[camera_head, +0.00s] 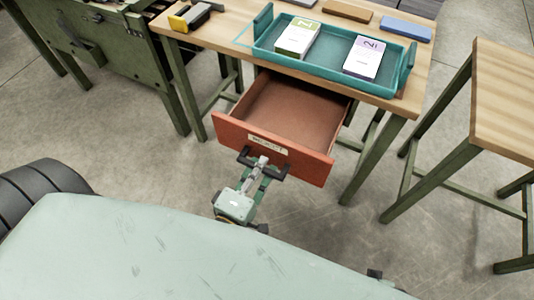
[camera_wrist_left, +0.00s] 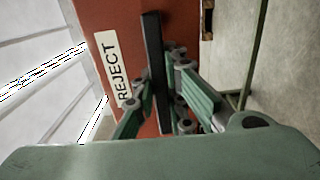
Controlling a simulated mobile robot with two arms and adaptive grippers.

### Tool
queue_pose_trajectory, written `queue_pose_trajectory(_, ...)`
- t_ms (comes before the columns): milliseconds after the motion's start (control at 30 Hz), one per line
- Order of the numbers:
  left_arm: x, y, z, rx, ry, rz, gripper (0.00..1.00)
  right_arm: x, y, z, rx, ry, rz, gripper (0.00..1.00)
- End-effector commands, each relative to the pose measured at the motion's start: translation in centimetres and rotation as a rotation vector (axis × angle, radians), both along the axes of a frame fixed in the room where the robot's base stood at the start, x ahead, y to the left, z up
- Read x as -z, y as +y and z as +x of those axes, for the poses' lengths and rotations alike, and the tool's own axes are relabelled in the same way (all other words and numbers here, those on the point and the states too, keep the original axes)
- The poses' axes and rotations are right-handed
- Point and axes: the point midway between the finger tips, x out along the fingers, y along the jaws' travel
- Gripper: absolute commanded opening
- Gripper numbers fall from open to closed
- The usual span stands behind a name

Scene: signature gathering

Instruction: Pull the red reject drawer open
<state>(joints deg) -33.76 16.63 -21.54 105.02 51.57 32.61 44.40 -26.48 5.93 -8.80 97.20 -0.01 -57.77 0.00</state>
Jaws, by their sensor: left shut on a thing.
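The red reject drawer (camera_head: 300,105) stands pulled out from under the wooden table, and its inside looks empty. Its red front carries a white label (camera_head: 268,143); the label reads REJECT in the left wrist view (camera_wrist_left: 112,73). A dark bar handle (camera_head: 284,172) runs across the drawer front. My left gripper (camera_head: 262,165) is shut on the handle at its middle. In the left wrist view the fingers (camera_wrist_left: 163,118) close around the dark handle (camera_wrist_left: 153,60), hiding part of it. My right gripper is in neither view.
On the wooden table (camera_head: 232,30) a teal tray (camera_head: 325,68) holds two stacks of cards (camera_head: 297,38). A yellow-and-grey block (camera_head: 188,18), a brown block (camera_head: 347,11) and a blue block (camera_head: 406,30) lie around it. Another wooden table (camera_head: 505,90) stands right. Floor is clear around the drawer.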

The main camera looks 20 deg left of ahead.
Motion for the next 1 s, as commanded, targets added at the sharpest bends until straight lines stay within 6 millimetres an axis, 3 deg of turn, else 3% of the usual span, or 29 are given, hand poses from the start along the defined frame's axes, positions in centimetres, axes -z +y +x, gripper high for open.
queue_pose_trajectory(400,0.01,-0.02,-0.41,0.0,0.0,-0.001,0.0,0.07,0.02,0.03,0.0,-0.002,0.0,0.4)
queue_pose_trajectory(433,0.01,-0.02,-0.4,0.0,0.0,-0.001,0.13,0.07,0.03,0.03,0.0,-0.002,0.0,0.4)
queue_pose_trajectory(633,0.01,-0.01,-0.38,0.0,0.0,0.0,0.31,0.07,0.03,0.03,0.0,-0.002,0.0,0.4)
queue_pose_trajectory(1000,0.05,0.01,-0.76,0.0,0.001,0.0,0.31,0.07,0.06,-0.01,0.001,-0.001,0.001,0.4)
